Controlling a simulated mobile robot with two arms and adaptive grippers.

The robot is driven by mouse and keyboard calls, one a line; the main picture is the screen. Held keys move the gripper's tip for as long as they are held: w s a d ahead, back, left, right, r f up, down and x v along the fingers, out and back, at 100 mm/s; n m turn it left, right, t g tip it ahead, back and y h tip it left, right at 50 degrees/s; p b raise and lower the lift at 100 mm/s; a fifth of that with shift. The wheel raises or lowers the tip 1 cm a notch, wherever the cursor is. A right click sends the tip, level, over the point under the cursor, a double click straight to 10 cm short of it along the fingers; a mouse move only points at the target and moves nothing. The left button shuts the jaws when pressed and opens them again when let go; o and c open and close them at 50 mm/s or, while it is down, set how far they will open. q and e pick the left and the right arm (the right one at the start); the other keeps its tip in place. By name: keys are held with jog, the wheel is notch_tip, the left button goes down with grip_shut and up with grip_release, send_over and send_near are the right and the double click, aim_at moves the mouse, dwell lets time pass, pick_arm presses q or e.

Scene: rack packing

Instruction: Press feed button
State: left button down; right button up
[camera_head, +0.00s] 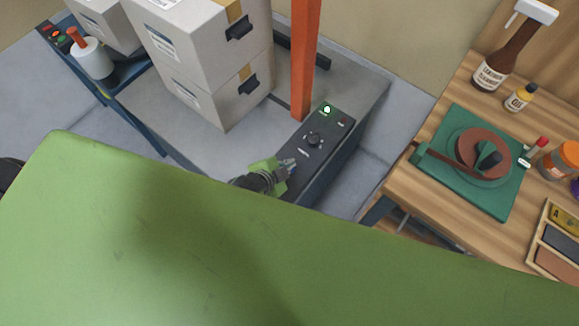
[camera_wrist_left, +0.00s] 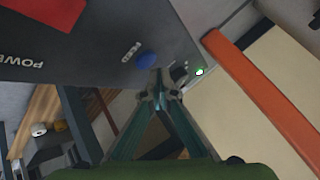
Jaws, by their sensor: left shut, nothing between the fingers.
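A dark control panel (camera_head: 328,145) stands at the base of the orange post, with a black knob (camera_head: 314,139) and a lit green light (camera_head: 327,109). In the left wrist view the panel (camera_wrist_left: 95,45) carries a round blue button (camera_wrist_left: 147,60) beside a "FEED" label. The green light (camera_wrist_left: 199,72) shows there too. My left gripper (camera_head: 291,164) is shut and empty at the near end of the panel. In the wrist view its fingertips (camera_wrist_left: 159,92) appear just below the blue button; I cannot tell whether they touch it. My right gripper is not in view.
The orange post (camera_head: 304,60) rises beside the panel. Stacked cardboard boxes (camera_head: 215,50) stand on the grey platform to the left. A wooden table (camera_head: 400,192) with a green cutting device (camera_head: 465,165) and bottles stands at right. A large green surface fills the foreground.

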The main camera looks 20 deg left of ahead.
pick_arm(q)
jog(key=shift+f, duration=0.1)
jog(key=shift+f, duration=0.3)
jog(key=shift+f, duration=0.5)
dwell(0.7)
jog(key=shift+r, duration=0.1)
jog(key=shift+r+p, duration=0.8)
notch_tip(320, 180, up, 5)
jog(key=p, duration=0.5)
jog(key=shift+r, duration=0.1)
dwell(0.3)
